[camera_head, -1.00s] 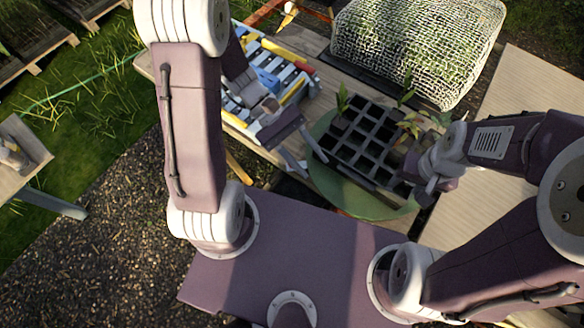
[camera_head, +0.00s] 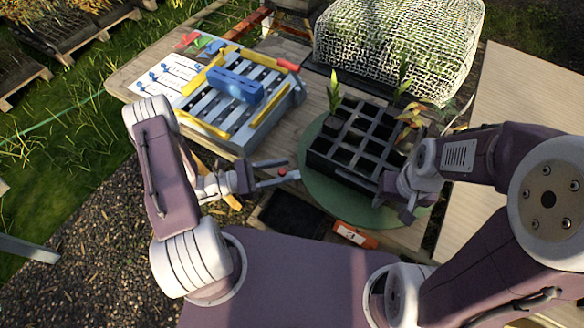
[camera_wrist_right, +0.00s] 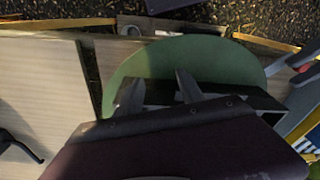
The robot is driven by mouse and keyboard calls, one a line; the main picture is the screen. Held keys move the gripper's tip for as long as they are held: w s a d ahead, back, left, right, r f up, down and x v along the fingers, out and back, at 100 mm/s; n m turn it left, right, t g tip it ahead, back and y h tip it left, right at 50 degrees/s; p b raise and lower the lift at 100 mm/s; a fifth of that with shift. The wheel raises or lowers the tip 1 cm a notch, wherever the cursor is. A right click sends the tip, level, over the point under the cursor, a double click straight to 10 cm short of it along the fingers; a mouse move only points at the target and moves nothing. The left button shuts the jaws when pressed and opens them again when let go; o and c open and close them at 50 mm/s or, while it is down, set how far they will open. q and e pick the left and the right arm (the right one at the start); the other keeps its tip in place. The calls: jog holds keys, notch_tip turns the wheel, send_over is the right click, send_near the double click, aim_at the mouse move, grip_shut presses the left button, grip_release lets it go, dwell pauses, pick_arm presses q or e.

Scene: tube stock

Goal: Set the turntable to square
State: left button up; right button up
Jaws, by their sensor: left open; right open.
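The green round turntable (camera_head: 315,186) lies on the wooden table and carries a black tray with square cells (camera_head: 330,172). The tray sits at an angle to the table's edges, with a few seedlings (camera_head: 334,95) in it. My right gripper (camera_head: 408,212) is at the tray's near right side, open; contact cannot be told. In the right wrist view its two fingers (camera_wrist_right: 160,92) are apart, over the green turntable (camera_wrist_right: 205,57) and the tray's edge (camera_wrist_right: 262,101). My left gripper (camera_head: 290,176) is open and empty, just left of the turntable.
A grey slatted rack (camera_head: 197,94) with a blue block (camera_head: 235,84) on it stands left of the turntable. A mesh-covered dome (camera_head: 395,45) stands behind the tray. An orange item (camera_head: 354,235) and a dark bin (camera_head: 290,214) lie near the front edge.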

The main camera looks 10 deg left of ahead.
pick_arm(q)
jog(key=x, duration=0.3)
jog(key=shift+d, duration=0.15)
jog(key=shift+c, duration=0.3)
grip_shut()
dwell(1.0)
